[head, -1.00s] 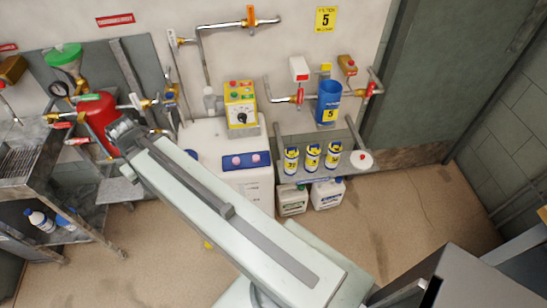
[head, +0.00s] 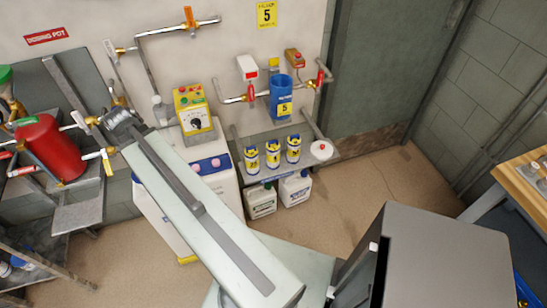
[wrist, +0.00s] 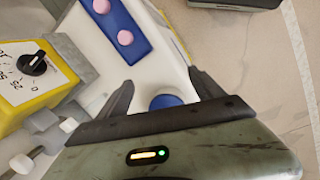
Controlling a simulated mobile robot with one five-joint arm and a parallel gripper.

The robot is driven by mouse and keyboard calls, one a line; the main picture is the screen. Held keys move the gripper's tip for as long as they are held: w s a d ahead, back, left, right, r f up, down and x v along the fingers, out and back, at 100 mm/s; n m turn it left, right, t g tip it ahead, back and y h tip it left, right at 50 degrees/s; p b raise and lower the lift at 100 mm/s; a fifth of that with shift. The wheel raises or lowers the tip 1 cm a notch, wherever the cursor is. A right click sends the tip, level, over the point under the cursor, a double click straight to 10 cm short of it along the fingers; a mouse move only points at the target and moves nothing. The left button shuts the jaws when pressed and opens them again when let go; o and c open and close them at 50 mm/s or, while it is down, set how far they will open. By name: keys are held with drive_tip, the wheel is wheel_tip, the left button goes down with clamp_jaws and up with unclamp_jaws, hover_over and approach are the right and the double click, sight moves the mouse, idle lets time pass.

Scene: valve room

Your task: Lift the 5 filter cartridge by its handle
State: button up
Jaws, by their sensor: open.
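Three cartridges with yellow-and-blue labels stand in a row on a grey shelf (head: 312,158) in the head view: a left one (head: 252,160), a middle one (head: 273,155) and a right one (head: 293,150). Their numbers are too small to tell which is the 5. A blue housing (head: 279,106) with a yellow 5 label hangs on the pipe above them. My gripper (head: 116,116) is up at the left, well apart from the cartridges. In the wrist view my gripper (wrist: 162,82) is open and empty over the white cabinet; no cartridge shows there.
The white cabinet (head: 218,183) with a yellow dial box (head: 195,122) stands left of the shelf. A white round item with a red centre (head: 321,150) sits at the shelf's right end. Two jugs (head: 261,201) stand below. A red tank (head: 48,148) is at the left.

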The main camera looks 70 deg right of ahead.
sight(273, 142)
drive_tip(key=s+d, duration=0.4)
drive_tip(key=d, duration=0.1)
drive_tip(key=s+d+f+n+b, duration=0.1)
drive_tip(key=s+d, duration=0.3)
drive_tip(key=d, duration=0.2)
drive_tip(key=s+d+n+g, duration=0.1)
drive_tip(key=s+d, duration=0.3)
drive_tip(key=d, duration=0.1)
drive_tip(key=shift+d+f+h+b, duration=0.2)
drive_tip(key=shift+f+h+b, duration=0.1)
drive_tip(key=shift+f, duration=0.1)
drive_tip(key=s+d+n, duration=0.1)
drive_tip(key=s+d, duration=0.2)
drive_tip(key=s, duration=0.2)
drive_tip(key=s+d+g+b, duration=0.1)
drive_tip(key=s+d, duration=0.3)
drive_tip(key=s, duration=0.2)
drive_tip(key=s+d+n+g, duration=0.1)
drive_tip(key=s+d, duration=0.3)
drive_tip(key=s, duration=0.1)
drive_tip(key=shift+s+d+f+n, duration=0.15)
drive_tip(key=shift+s+f+n, duration=0.05)
drive_tip(key=shift+s+n, duration=0.15)
drive_tip(key=b+x, duration=0.8)
drive_tip(key=shift+w+f, duration=0.15)
drive_tip(key=shift+w, duration=0.1)
drive_tip(key=shift+r, duration=0.2)
clamp_jaws()
